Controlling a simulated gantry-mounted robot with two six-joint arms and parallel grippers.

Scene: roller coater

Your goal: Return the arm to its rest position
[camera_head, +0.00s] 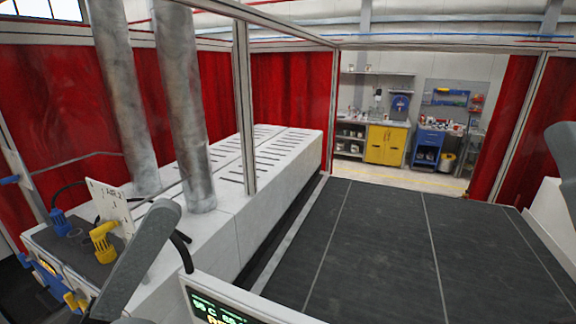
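A grey link of my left arm (140,255) rises from the lower left, in front of the long white machine housing (255,205). Its gripper cannot be made out in the head view. Part of my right arm (563,155) shows at the right edge, and its gripper is outside the picture. I see nothing held by either arm.
A small panel with blue (62,222) and yellow (103,240) fittings and a white tag (108,205) stands close to my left arm. Two metal pipes (185,110) rise from the housing. A screen (225,312) is at the bottom. The dark flat surface (390,240) is clear.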

